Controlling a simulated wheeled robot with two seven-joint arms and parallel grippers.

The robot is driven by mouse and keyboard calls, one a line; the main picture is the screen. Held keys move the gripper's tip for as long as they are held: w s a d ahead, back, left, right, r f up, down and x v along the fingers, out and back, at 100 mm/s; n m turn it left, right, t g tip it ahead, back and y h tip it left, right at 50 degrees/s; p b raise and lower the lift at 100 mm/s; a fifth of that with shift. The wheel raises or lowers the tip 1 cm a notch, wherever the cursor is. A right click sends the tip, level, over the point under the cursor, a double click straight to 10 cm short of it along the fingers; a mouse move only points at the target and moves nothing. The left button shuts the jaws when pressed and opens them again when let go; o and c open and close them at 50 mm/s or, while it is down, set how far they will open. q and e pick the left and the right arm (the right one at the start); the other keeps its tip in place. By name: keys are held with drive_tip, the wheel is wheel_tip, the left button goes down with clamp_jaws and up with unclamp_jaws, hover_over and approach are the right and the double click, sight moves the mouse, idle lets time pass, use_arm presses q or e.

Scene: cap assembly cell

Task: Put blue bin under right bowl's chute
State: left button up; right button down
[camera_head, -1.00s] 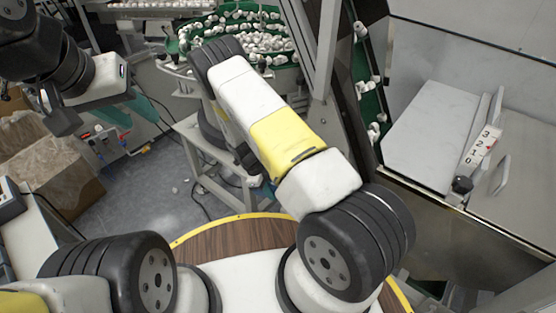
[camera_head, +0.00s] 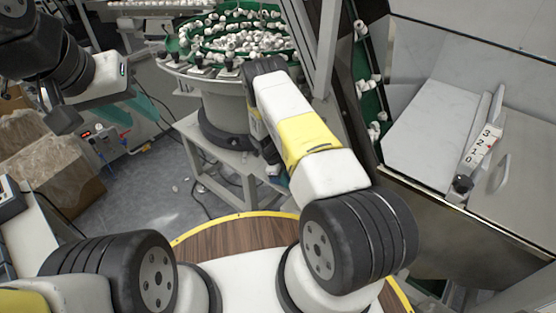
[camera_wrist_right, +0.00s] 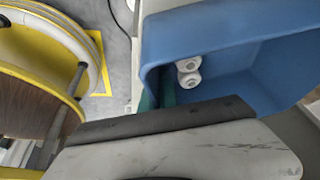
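The blue bin (camera_wrist_right: 235,45) fills the upper right of the right wrist view, with white caps (camera_wrist_right: 188,72) inside near its wall. My right gripper (camera_wrist_right: 165,118) shows a dark-edged finger close to the bin's near rim; whether it clamps the rim is not clear. A green bowl (camera_head: 186,42) of white caps stands behind that arm. A green chute-like strip (camera_head: 366,62) with caps runs down to its right. My left gripper (camera_head: 62,120) hangs at the upper left, away from the bin; its opening is unclear.
A grey stand (camera_head: 190,130) supports the bowl. A metal cabinet with a sloped panel (camera_head: 430,135) is at right. A wrapped cardboard box (camera_head: 55,175) is at left. Grey floor (camera_head: 150,190) lies open between box and stand, with some cables.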

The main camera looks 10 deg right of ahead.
drive_tip(key=c, duration=1.6)
unclamp_jaws()
drive_tip(key=shift+c, duration=0.2)
drive_tip(key=v, duration=1.2)
